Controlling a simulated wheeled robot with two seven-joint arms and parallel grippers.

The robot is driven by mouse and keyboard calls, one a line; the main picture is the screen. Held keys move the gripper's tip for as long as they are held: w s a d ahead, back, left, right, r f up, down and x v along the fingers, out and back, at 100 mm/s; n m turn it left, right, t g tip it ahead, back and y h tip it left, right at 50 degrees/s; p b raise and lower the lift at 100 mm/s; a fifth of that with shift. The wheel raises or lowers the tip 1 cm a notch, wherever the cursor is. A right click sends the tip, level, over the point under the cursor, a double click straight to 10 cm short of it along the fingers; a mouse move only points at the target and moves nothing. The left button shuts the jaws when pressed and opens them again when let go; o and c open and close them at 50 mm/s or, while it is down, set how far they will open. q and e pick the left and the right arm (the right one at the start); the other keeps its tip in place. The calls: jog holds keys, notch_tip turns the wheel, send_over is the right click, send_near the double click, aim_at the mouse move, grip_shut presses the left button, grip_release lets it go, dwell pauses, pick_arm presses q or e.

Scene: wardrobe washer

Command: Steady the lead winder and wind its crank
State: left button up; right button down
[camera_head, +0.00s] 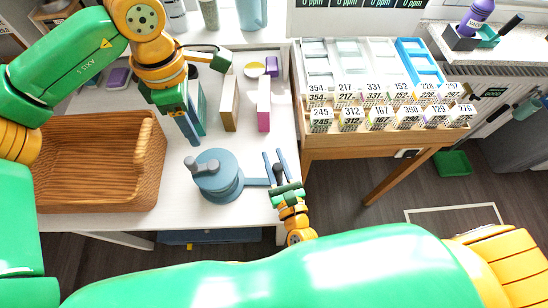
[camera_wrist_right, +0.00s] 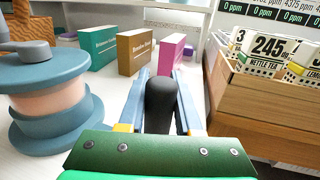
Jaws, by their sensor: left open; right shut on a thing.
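The lead winder (camera_head: 217,178) is a blue-grey spool standing upright on the white table, with a grey post and knob on its top. In the right wrist view the winder (camera_wrist_right: 45,95) shows a pale pink wound core between two flanges. Its crank arm (camera_head: 257,182) reaches right to a dark upright handle (camera_wrist_right: 160,105). My right gripper (camera_head: 275,163) is shut on this handle, one blue finger on each side. My left gripper (camera_head: 190,128) is open and empty, behind and slightly left of the winder, apart from it. Its fingers partly overlap the teal box in the head view.
A wicker basket (camera_head: 95,205) stands left of the winder. Teal (camera_wrist_right: 98,47), brown (camera_head: 230,103) and pink (camera_head: 264,104) boxes stand behind it. A wooden rack of numbered packets (camera_head: 385,143) is to the right. The table front by the winder is clear.

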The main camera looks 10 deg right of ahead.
jog(key=c, duration=1.2)
grip_release()
jog(key=shift+c, duration=0.2)
grip_shut()
pick_arm(q)
jog(key=shift+f, duration=0.1)
pick_arm(e)
jog(key=shift+s+f, duration=0.1)
jog(key=shift+f, duration=0.1)
pick_arm(q)
jog(key=shift+o, duration=0.8)
jog(key=shift+a+f, duration=0.25)
jog(key=m, duration=0.2)
send_over(188, 161)
notch_tip(188, 161, down, 4)
jog(key=shift+f, duration=0.1)
notch_tip(188, 161, down, 8)
jog(key=shift+r, duration=0.2)
pick_arm(e)
jog(key=shift+f, duration=0.1)
